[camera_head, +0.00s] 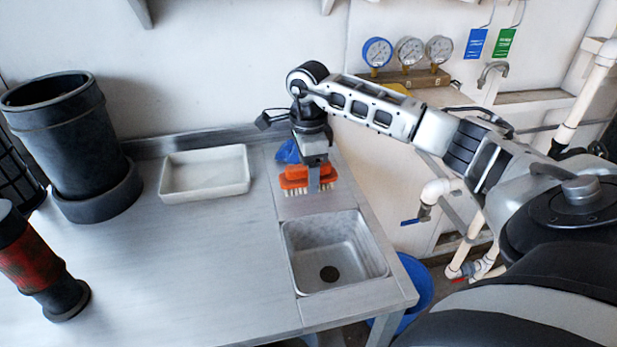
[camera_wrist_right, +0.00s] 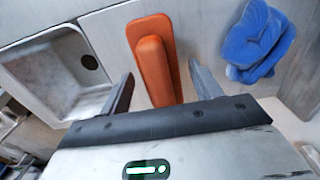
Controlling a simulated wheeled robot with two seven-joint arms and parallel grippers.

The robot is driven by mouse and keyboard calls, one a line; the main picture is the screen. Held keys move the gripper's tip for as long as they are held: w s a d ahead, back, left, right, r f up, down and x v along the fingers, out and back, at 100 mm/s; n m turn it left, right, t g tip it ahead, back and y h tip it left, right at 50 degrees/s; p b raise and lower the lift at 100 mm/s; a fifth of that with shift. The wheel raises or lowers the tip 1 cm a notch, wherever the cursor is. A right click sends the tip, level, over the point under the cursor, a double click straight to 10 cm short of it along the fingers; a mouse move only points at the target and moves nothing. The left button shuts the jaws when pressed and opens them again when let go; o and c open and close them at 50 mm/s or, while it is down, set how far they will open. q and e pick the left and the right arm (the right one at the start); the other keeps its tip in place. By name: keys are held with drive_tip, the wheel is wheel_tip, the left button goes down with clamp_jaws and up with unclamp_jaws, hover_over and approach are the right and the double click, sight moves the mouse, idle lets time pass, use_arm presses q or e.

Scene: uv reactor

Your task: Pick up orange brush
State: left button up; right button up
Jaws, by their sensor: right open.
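The orange brush (camera_head: 296,177) lies on the metal counter behind the sink, with its pale bristles toward the front in the head view. It also shows in the right wrist view (camera_wrist_right: 154,62), with its long handle between the two fingers. My right gripper (camera_head: 318,180) is over the brush from above, and it is open in the right wrist view (camera_wrist_right: 157,88), one finger on each side of the handle with gaps. I cannot tell how far the fingertips are above the counter. My left gripper is not in view.
A blue cloth (camera_head: 287,152) lies just behind the brush; it also shows in the right wrist view (camera_wrist_right: 257,42). The sink (camera_head: 335,250) is in front. A white tray (camera_head: 204,188) stands to the left. Black and red cylinders stand at far left. The counter's middle is clear.

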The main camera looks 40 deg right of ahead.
drive_tip(key=shift+f, duration=0.15)
drive_tip(key=c, duration=1.1)
drive_tip(key=shift+r, duration=0.6)
wheel_tip(320, 180, up, 3)
drive_tip(key=shift+a+f, duration=0.15)
drive_tip(key=s+a+r, duration=0.6)
drive_tip(key=a, duration=0.1)
drive_tip(key=s+a+r, duration=0.2)
drive_tip(key=a+r, duration=0.1)
drive_tip(key=shift+s+a+r, duration=0.1)
drive_tip(key=shift+s+a, duration=0.2)
drive_tip(key=shift+s, duration=0.1)
